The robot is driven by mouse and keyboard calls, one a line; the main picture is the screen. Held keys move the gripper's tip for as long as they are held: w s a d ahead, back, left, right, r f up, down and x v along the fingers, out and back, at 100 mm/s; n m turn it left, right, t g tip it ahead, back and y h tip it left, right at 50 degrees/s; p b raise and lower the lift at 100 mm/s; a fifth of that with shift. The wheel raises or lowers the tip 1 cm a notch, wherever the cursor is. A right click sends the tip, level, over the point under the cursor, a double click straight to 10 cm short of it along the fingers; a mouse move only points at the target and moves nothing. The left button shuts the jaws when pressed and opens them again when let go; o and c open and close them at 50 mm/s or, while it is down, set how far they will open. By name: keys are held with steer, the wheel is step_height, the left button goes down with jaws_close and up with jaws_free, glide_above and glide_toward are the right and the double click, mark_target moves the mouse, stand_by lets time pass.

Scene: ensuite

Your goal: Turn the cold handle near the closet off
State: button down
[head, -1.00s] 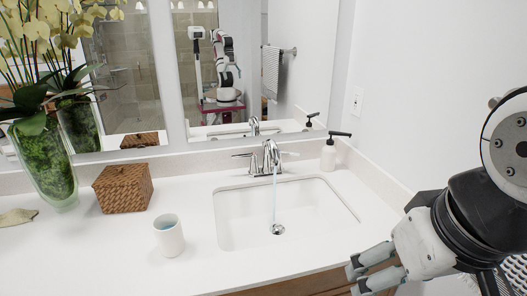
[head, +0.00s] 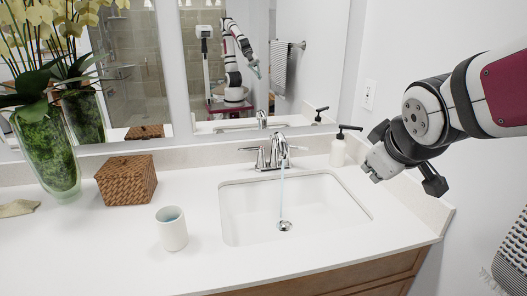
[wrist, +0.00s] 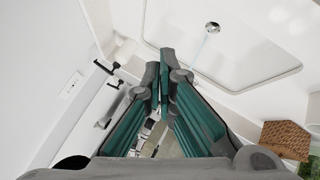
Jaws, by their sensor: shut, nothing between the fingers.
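The chrome faucet (head: 279,152) stands behind the sink, with a lever handle on each side. Its left handle (head: 251,151) points left and its right handle (head: 297,149) points right. A thin stream of water (head: 282,190) runs from the spout to the drain. It also shows in the wrist view (wrist: 204,46). My gripper (head: 372,172) is shut and empty, to the right of the faucet and apart from it, by the sink's right rear corner. In the wrist view its fingers (wrist: 165,72) are together, and they hide most of the faucet. No closet can be made out.
A soap dispenser (head: 338,150) with a black pump stands between the faucet and my gripper. The sink basin (head: 250,212) is empty. A white cup (head: 172,230), wicker box (head: 126,182) and green vase (head: 45,155) stand left. The mirror and right wall bound the counter.

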steer(key=w+d+f+n+t+y+b, duration=0.1)
steer(key=w+f+n+t+b, duration=0.2)
steer(key=w, duration=0.6)
steer(key=w+f+n+t+y, duration=0.15)
steer(key=w+n, duration=0.25)
steer(key=w, duration=0.5)
steer(key=n+t+y+b, duration=0.2)
steer(key=n+y+b, duration=0.3)
steer(key=n, duration=0.4)
glide_toward(296, 148)
steer(key=w+a+y+p, duration=0.1)
steer(key=a, duration=0.3)
steer(key=w, duration=0.1)
steer(key=w+d, duration=0.2)
steer(key=shift+w+f, duration=0.3)
steer(key=shift+w, duration=0.1)
